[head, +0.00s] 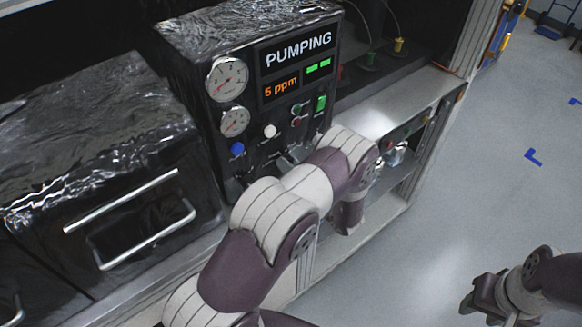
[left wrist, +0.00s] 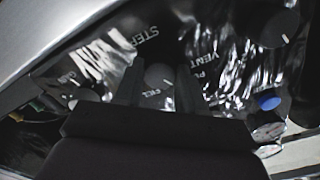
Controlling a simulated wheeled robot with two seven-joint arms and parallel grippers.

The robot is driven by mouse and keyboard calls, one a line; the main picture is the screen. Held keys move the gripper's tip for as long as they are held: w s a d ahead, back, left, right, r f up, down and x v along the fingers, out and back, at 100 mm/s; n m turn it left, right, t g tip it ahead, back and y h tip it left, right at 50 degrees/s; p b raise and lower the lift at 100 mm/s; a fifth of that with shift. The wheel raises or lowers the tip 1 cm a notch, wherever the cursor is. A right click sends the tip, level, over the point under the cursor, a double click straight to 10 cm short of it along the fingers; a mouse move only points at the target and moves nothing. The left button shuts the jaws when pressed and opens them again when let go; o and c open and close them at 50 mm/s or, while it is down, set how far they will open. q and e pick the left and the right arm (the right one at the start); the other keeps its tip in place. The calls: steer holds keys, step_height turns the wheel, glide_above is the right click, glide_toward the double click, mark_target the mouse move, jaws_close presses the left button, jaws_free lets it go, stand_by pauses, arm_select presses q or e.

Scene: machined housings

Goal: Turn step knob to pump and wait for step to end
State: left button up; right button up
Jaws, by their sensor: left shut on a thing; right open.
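The black, foil-like control box (head: 190,60) has a display (head: 297,62) reading "PUMPING" and "5 ppm", with two green bars lit. In the left wrist view, the grey step knob (left wrist: 158,74) sits between the fingers of my left gripper (left wrist: 158,88), which is shut on it. Labels "STEP" and "VENT" show around the knob, and another label is partly covered. In the head view my left arm hides most of the knob area. My right gripper (head: 482,301) is open and empty over the floor at the lower right.
Two pressure gauges (head: 228,79) and a blue knob (head: 237,149) are on the box's left side. A black cabinet with metal handles (head: 125,200) stands at left.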

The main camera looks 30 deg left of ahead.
arm_select(q)
steer(key=shift+w+r+m, duration=0.1)
steer(key=shift+m, duration=0.8)
steer(key=o, duration=1)
steer(key=shift+d, duration=0.15)
steer(key=shift+o, duration=0.2)
steer(key=shift+d, duration=0.1)
steer(key=shift+d+b, duration=0.2)
steer(key=shift+b, duration=0.15)
steer(key=b+v, duration=0.4)
steer(key=v, duration=0.8)
steer(key=shift+s, duration=0.25)
